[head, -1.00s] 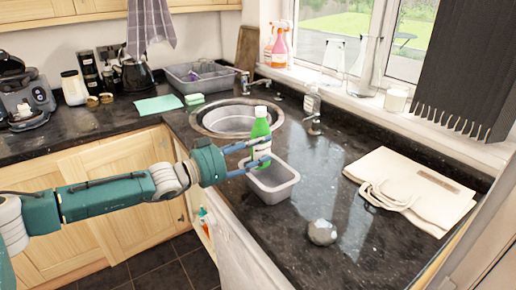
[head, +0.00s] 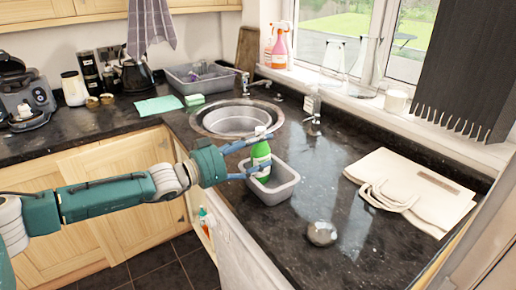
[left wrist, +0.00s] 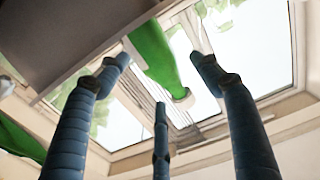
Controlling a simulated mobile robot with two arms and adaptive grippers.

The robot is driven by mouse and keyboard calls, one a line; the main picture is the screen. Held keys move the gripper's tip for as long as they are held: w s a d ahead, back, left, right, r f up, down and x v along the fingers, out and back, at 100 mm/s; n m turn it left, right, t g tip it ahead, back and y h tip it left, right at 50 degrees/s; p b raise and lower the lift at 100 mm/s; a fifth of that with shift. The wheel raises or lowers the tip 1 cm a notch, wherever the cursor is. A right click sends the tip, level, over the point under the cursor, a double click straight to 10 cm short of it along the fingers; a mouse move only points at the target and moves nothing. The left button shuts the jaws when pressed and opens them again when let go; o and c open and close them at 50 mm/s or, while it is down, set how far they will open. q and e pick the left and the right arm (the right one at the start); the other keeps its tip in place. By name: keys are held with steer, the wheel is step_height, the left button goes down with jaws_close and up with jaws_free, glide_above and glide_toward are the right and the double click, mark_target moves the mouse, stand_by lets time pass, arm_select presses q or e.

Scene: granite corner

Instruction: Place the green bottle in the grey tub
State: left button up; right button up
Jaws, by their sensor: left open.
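The green bottle (head: 261,151), with a white cap and pale label, is at the grey tub (head: 284,190), its lower part inside the rim. It looks roughly upright, maybe slightly leaning; its base is hidden. My left gripper (head: 266,153) is open, its blue fingers around the bottle at neck and label height. In the left wrist view the bottle (left wrist: 158,52) shows beyond the spread fingers (left wrist: 160,70), with gaps on both sides. My right gripper does not show.
A round sink (head: 237,120) lies behind the tub. A small grey stone-like object (head: 321,233) and a cream bag (head: 415,190) lie to the right. A dish basin (head: 203,76) stands at the back. The dark counter between tub and bag is clear.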

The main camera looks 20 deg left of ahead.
arm_select(q)
steer(key=b+v, duration=0.1)
steer(key=v, duration=1.1)
steer(key=shift+r, duration=0.2)
